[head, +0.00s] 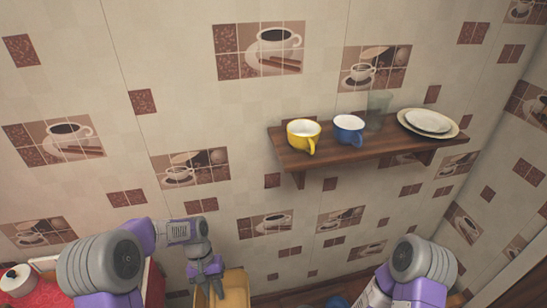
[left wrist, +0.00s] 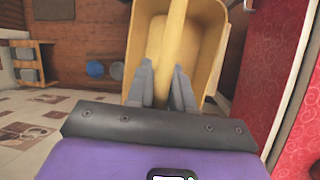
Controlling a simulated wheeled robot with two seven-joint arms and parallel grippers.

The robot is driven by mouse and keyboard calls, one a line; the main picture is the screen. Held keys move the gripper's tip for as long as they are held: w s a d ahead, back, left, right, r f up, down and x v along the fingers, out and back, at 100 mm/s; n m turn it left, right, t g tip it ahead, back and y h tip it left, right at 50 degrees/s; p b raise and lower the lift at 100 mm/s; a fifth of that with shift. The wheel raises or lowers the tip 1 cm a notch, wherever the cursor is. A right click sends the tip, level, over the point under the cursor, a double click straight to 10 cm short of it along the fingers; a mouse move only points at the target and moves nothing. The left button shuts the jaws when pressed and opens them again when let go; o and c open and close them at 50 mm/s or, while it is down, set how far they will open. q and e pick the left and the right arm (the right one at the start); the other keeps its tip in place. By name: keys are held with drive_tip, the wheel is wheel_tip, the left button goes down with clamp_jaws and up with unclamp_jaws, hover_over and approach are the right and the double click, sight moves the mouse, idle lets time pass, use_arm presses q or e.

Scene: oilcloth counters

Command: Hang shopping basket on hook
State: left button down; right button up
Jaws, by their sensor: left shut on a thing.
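The yellow shopping basket (head: 237,289) is at the bottom of the head view, partly cut off by the frame edge. In the left wrist view the basket (left wrist: 209,45) fills the top middle, with its handle (left wrist: 178,30) running across its opening. My left gripper (head: 211,284) is shut on the handle; its fingers (left wrist: 163,75) lie on either side of it in the left wrist view. The basket hangs beside the red counter, above the floor. Only my right arm shows, at the lower right; its gripper is out of frame. I see no hook in either view.
A wooden wall shelf (head: 355,148) holds a yellow cup (head: 303,134), a blue cup (head: 348,129), a glass (head: 377,109) and stacked plates (head: 428,122). A white pot (head: 18,279) stands on the red-covered counter (left wrist: 282,60) at left. The tiled wall below the shelf is clear.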

use_arm(q)
drive_tip(key=shift+w+a+r+m, duration=0.1)
drive_tip(key=shift+a+r+m, duration=0.05)
drive_tip(key=shift+m, duration=0.15)
drive_tip(key=s+a+f+n+t, duration=0.1)
drive_tip(key=a+f+n+t, duration=0.1)
drive_tip(key=n, duration=0.8)
drive_tip(key=s+a+f+n+t+h, duration=0.1)
drive_tip(key=a+f+n+t, duration=0.2)
drive_tip(key=n, duration=0.7)
drive_tip(key=shift+s+a+f+n+t, duration=0.2)
drive_tip(key=shift+s+n+t, duration=0.2)
drive_tip(key=shift+t, duration=0.9)
